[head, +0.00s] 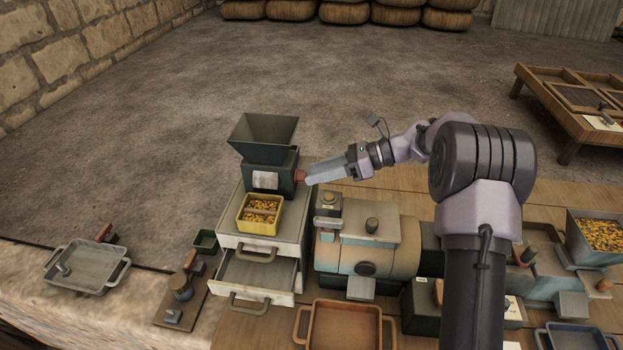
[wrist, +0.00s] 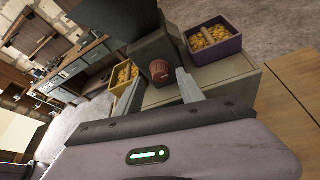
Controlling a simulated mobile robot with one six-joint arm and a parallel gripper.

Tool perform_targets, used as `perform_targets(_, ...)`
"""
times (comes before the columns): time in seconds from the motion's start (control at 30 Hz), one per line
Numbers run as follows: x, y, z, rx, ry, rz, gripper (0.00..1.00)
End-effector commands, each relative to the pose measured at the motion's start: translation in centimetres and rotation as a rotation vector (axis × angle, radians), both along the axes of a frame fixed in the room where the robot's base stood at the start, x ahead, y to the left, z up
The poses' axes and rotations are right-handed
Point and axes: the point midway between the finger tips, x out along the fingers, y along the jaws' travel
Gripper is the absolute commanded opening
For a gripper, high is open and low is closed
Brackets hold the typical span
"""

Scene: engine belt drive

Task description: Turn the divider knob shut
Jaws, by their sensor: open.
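The divider knob (head: 301,176) is a small reddish-brown knob on the right side of the dark green hopper machine (head: 265,136). It shows round and face-on in the wrist view (wrist: 159,71). My gripper (head: 310,179) reaches in from the right, with its fingertips close to the knob. In the wrist view my gripper (wrist: 160,77) is open, with one pale finger on each side of the knob. I cannot tell whether either finger touches it. The knob's turn position is not clear.
The hopper stands on a grey cabinet (head: 300,215) with an open lower drawer (head: 262,276). A yellow divided box (head: 277,228) of grain sits in front of it. A purple box (wrist: 235,46) of grain shows opposite in the wrist view. Machinery (head: 365,250) stands right of the cabinet.

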Motion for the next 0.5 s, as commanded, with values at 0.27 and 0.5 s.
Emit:
perform_targets(0.27,0.1,1.8,-0.7,0.000,0.000,-0.001,0.46)
perform_targets(0.5,0.1,1.8,-0.7,0.000,0.000,-0.001,0.38)
